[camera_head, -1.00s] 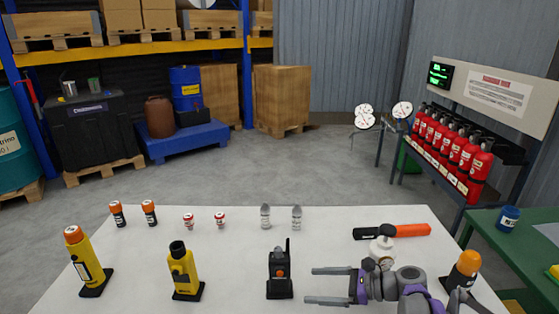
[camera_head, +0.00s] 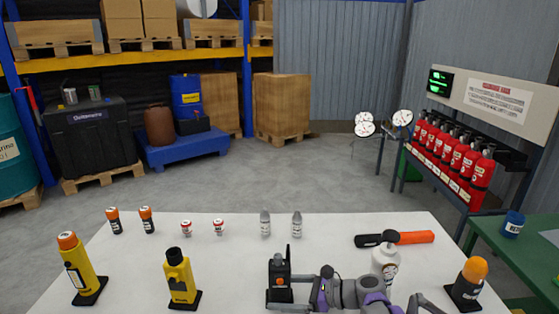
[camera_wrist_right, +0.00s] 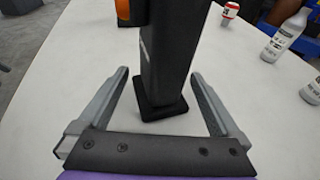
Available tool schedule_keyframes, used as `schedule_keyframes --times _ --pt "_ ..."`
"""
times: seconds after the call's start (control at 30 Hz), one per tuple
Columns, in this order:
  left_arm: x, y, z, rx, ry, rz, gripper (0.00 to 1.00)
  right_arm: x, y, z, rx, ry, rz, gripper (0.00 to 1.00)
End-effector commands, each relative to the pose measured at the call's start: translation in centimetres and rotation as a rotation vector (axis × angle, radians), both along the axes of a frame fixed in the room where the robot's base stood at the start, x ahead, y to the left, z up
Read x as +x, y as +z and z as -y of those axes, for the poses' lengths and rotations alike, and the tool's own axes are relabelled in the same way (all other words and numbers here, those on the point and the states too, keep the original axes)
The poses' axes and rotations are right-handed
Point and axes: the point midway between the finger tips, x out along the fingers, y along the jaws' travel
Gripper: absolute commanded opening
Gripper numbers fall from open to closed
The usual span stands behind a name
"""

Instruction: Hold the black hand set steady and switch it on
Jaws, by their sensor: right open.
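The black hand set (camera_head: 280,280) stands upright on a dark base on the white table (camera_head: 225,290), near its front middle. It has a thin antenna on top and an orange spot on its front. My right gripper (camera_head: 287,292) reaches in from the right at the hand set's lower body. In the right wrist view the hand set (camera_wrist_right: 165,60) rises between the two open fingers (camera_wrist_right: 160,75), with gaps visible beside it. I cannot see the fingers pressing on it. My left gripper is not in view.
Yellow devices (camera_head: 180,280) (camera_head: 82,270) stand to the left. A white bottle (camera_head: 385,265) is close behind my right arm. An orange-and-black tool (camera_head: 400,238) lies behind it, and an orange-topped lamp (camera_head: 468,285) stands at right. Small bottles and canisters line the back.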

Motion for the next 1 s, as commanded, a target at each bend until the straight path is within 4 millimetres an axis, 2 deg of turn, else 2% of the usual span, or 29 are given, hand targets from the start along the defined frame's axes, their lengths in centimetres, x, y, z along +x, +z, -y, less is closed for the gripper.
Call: schedule_keyframes --times 0.2,0.23,0.77,0.87,1.0 --pt "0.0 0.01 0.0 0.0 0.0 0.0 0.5 0.0 0.01 -0.04 0.0 0.0 0.0 0.99" --pt "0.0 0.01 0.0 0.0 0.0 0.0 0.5 0.0 0.01 -0.03 0.0 0.0 0.0 0.96" --pt "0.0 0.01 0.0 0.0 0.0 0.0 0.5 -0.02 0.01 -0.02 0.0 0.001 0.0 0.0" --pt "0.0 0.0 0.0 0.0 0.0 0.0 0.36 -0.02 0.01 -0.02 0.0 0.001 0.0 0.0" --pt "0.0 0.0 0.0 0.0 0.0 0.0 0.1 -0.02 0.01 -0.02 0.0 0.001 0.0 0.0"
